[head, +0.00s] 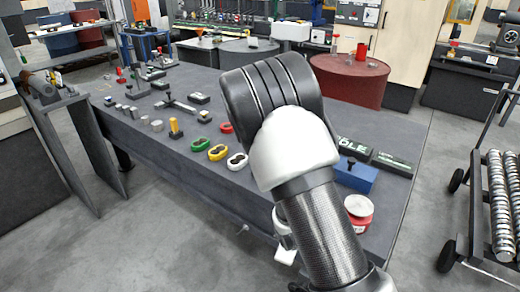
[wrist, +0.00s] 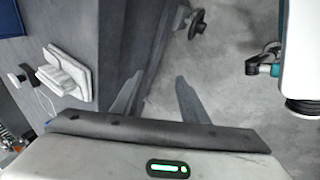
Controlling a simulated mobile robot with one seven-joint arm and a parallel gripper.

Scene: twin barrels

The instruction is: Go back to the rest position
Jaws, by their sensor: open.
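My gripper (wrist: 155,92) shows in the wrist view as two grey fingers spread apart, with nothing between them. It hangs over the table's edge region, with grey floor (wrist: 235,95) behind the right finger. In the head view my arm rises from the bottom and bends over the right part of the dark table (head: 220,190). The arm hides part of the table top, and I cannot make out the fingers in that view.
Yellow, green and red oval pieces (head: 218,153) lie left of my arm. A blue block (head: 354,175) and a red-and-white round item (head: 358,207) are close on its right. A red barrel (head: 350,80) stands behind; a wheeled rack (head: 490,215) stands at right. The floor at front left is clear.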

